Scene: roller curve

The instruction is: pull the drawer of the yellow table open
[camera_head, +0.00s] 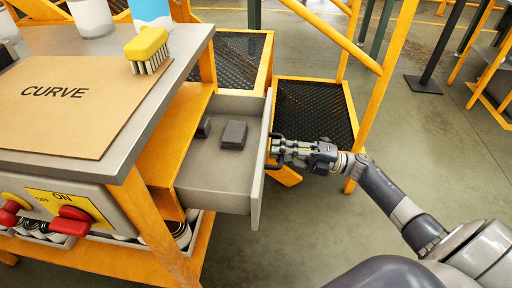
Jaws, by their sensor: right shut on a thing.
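The yellow table (160,218) stands at the left, with a grey top and orange-yellow frame. Its grey drawer (213,187) sticks out to the right, open, with dark grey blocks (233,134) inside. My right gripper (275,150) is at the outer face of the drawer front (261,170), shut on the drawer's handle, which the fingers mostly hide. My right arm reaches in from the lower right. My left gripper is not in view.
A cardboard sheet marked CURVE (75,105) and a yellow brush (147,50) lie on the tabletop. Red knobs (72,221) sit on the table's front. Black mesh steps with yellow rails (372,95) stand behind the drawer.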

